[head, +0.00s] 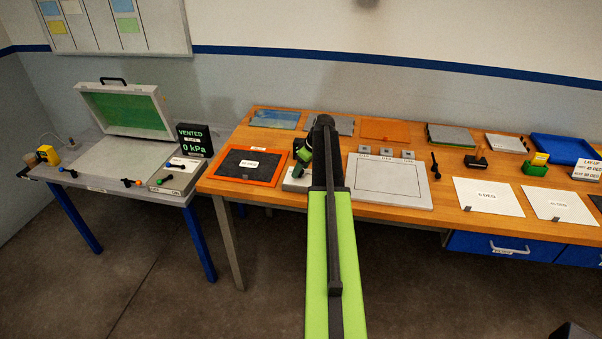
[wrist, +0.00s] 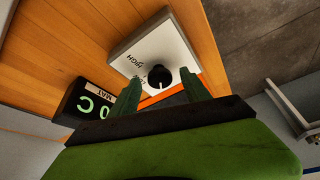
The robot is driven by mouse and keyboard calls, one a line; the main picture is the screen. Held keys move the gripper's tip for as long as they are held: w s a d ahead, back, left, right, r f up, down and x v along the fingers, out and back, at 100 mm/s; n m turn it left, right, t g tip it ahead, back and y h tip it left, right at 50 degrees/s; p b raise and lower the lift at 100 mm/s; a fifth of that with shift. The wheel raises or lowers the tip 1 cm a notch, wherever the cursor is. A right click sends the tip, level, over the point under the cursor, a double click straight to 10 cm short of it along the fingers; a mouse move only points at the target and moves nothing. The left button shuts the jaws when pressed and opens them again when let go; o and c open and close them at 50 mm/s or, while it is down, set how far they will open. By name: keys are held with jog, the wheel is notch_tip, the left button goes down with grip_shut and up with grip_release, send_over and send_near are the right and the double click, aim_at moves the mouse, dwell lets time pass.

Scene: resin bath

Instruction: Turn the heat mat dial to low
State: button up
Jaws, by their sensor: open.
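In the head view the box (head: 296,183) is partly hidden by my arm. The black heat mat (head: 235,158) with an orange border lies beside it.
A dark display (wrist: 92,105) reading "0 C" and "MAT" stands beside the box. A grey plate (head: 390,190) lies on the bench to the right. At left, a side table holds an open-lidded case (head: 122,108) and a "VENTED 0 kPa" display (head: 194,140).

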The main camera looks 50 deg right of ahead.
jog(key=shift+c, duration=0.2)
grip_shut()
jog(key=shift+a+m, duration=0.1)
jog(key=shift+m, duration=0.3)
jog(key=m+h, duration=0.1)
jog(key=m, duration=0.1)
jog(key=m+h, duration=0.1)
jog(key=m, duration=0.1)
jog(key=shift+a+m, duration=0.2)
jog(key=shift+m, duration=0.2)
jog(key=m+h, duration=0.1)
jog(key=m, duration=0.2)
jog(key=m+g+h, duration=0.1)
jog(key=m, duration=0.1)
jog(key=shift+w+a+m, duration=0.1)
jog(key=shift+w+m, duration=0.05)
jog(key=shift+m, duration=0.25)
jog(key=shift+m+g, duration=0.3)
jog(key=shift+o, duration=0.2)
grip_release()
